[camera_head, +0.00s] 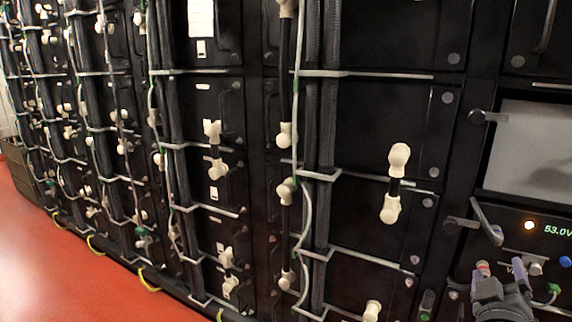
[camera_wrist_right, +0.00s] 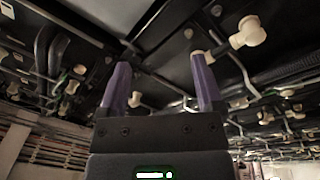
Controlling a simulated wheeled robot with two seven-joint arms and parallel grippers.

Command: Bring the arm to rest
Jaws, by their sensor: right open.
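My right gripper (camera_head: 501,269) is at the lower right of the head view, in front of the panel with the green "53.0V" readout (camera_head: 558,230). In the right wrist view my right gripper (camera_wrist_right: 160,75) shows two purple fingers spread apart with nothing between them. A cream terminal cap (camera_wrist_right: 248,32) shows beyond the right finger in that view; I cannot tell how far off it is. My left gripper is not in view.
Black battery racks (camera_head: 380,125) with cream terminal caps (camera_head: 398,158) and grey cables fill most of the head view. A lever handle (camera_head: 487,222) sticks out above my right gripper. Orange floor (camera_head: 60,270) lies open at the lower left.

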